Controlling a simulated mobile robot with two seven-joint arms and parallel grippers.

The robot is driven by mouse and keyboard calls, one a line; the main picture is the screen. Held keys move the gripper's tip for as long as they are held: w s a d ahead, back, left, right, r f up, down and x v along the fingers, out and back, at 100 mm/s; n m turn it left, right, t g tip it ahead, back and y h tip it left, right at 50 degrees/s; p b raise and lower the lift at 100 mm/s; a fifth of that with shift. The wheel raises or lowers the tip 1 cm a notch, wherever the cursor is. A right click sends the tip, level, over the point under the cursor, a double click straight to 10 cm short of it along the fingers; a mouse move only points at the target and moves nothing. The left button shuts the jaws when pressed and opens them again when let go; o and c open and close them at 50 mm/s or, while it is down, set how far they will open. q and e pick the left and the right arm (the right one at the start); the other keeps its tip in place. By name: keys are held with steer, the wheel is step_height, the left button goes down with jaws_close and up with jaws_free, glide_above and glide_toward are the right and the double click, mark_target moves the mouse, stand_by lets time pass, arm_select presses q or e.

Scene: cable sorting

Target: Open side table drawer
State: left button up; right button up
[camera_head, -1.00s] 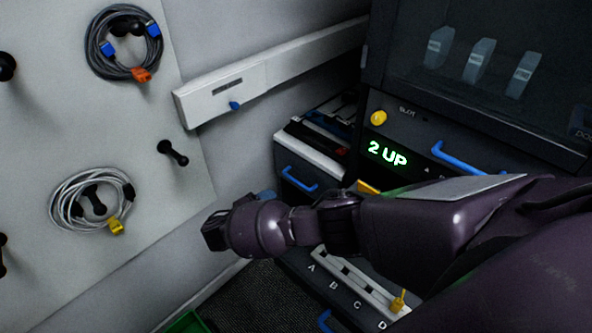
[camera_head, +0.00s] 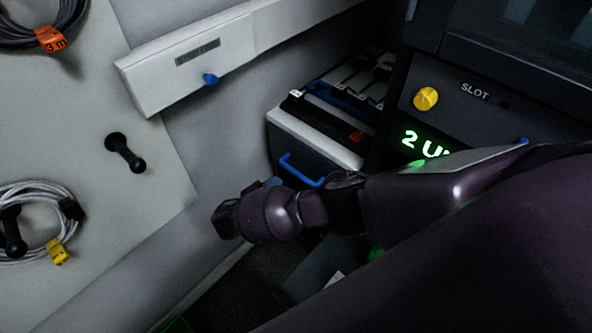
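The side table (camera_head: 330,138) stands in the corner, with a pale top edge. Its dark drawer front (camera_head: 283,150) carries a blue bar handle (camera_head: 298,173). The drawer looks shut. My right arm comes in from the right and crosses in front of the lower part of the side table. My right gripper (camera_head: 224,221) is at the arm's left end, below and left of the handle in the picture and apart from it. It is seen from behind and the side, so its fingers cannot be made out. My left gripper is not in view.
A black tool case (camera_head: 320,115) lies on the side table. A dark machine with a yellow knob (camera_head: 425,98) stands right of it. A pegboard (camera_head: 90,190) with coiled cables is at left.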

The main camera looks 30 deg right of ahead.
mark_target(298, 172)
steer(key=b+x, duration=0.1)
steer(key=x, duration=0.9)
steer(key=shift+w+r, duration=0.1)
jaws_close()
